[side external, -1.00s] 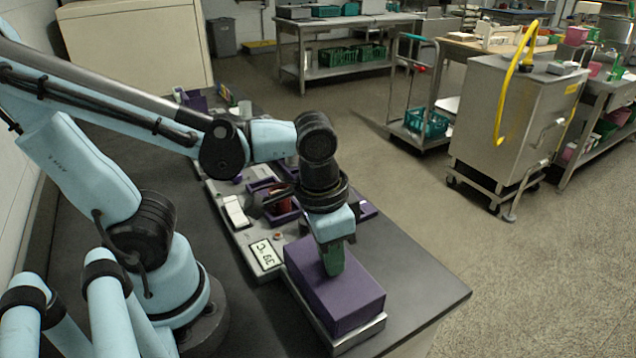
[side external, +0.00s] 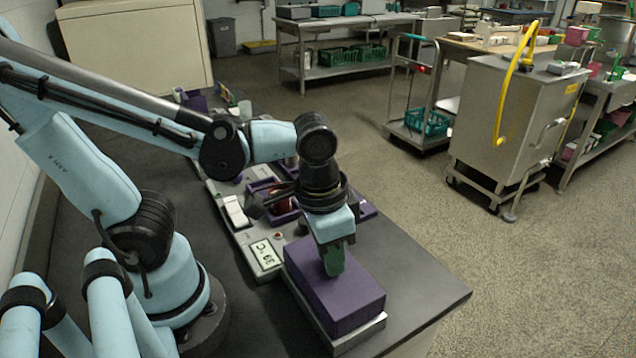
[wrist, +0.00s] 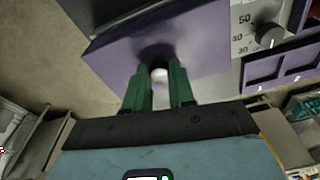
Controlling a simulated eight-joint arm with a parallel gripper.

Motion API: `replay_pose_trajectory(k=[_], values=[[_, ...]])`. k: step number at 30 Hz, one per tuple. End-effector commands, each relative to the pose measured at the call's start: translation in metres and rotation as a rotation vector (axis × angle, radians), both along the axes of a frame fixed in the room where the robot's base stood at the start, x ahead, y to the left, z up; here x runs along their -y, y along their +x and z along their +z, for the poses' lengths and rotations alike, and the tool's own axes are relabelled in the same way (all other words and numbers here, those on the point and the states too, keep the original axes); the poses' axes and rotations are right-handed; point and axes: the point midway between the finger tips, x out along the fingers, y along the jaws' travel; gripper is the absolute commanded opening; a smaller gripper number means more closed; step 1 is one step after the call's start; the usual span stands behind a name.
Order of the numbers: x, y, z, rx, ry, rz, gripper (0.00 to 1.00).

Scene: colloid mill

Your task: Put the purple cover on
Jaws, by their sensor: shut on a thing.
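The purple cover (side external: 345,303) is a box-shaped lid and sits over a low metal base (side external: 357,339) at the front end of the bench. Whether it is fully seated on the base I cannot tell. My gripper (side external: 334,262) points down at the middle of the cover's top. In the wrist view, the green fingers of my gripper (wrist: 160,85) are shut on a small pale knob (wrist: 159,74) on the purple cover (wrist: 195,45). The fingers hide most of the knob in the side view.
A grey control panel with a display (side external: 264,254) and white switches (side external: 236,212) adjoins the cover. Purple trays (side external: 280,200) stand behind it. The black bench top (side external: 425,285) is bare to the right. A steel cabinet (side external: 515,130) stands apart on the floor.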

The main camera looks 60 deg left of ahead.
Motion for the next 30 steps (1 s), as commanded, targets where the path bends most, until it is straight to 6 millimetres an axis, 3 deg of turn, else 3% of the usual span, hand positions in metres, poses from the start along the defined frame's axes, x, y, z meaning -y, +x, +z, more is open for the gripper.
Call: replay_pose_trajectory(k=[29,30], values=[[0.0,0.0001,-0.0029,0.0,0.0,0.0,0.0],[0.0,0.0001,-0.0029,0.0,0.0,0.0,0.25]])
